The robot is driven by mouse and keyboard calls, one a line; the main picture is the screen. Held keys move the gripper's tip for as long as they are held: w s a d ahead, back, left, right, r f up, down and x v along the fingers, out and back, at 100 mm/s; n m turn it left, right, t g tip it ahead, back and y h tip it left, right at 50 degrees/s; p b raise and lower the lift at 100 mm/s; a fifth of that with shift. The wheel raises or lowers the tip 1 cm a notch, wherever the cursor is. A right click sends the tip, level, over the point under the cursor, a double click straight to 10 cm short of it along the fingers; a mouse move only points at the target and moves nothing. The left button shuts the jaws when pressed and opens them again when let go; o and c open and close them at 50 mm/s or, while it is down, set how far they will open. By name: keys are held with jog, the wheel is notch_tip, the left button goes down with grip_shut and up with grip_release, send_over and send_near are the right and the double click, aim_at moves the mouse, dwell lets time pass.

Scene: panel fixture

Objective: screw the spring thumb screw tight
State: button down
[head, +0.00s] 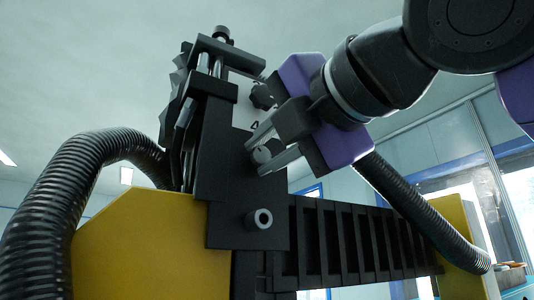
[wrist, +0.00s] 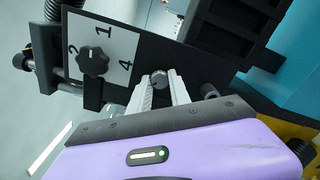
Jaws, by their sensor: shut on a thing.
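The spring thumb screw (head: 262,154) is a small grey round knob on the black upright panel (head: 222,160). My purple gripper (head: 264,152) reaches in from the right, and its two light fingers are closed on the knob from either side. In the wrist view the knob (wrist: 159,79) sits between the fingertips (wrist: 161,84), against the dark panel. The screw's shaft is hidden, so I cannot tell how deep it sits.
A black dial knob (wrist: 94,62) on a white numbered plate (wrist: 103,44) is close above the screw. A grey hollow cylinder (head: 259,219) sticks out below. Ribbed black hoses (head: 70,190) and yellow housings (head: 140,240) flank the panel.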

jog(key=m+b, duration=0.2)
jog(key=m, duration=0.5)
jog(key=shift+f, duration=0.1)
jog(key=m+b, duration=0.1)
jog(key=m, duration=0.3)
jog(key=m+b, duration=0.1)
jog(key=m, duration=0.2)
jog(key=shift+m, duration=0.3)
jog(key=m+b, duration=0.2)
jog(key=m, duration=0.4)
jog(key=m+b, duration=0.1)
jog(key=m, duration=0.4)
jog(key=shift+m+b, duration=0.3)
jog(key=shift+b, duration=0.1)
jog(key=c, duration=1.2)
grip_release()
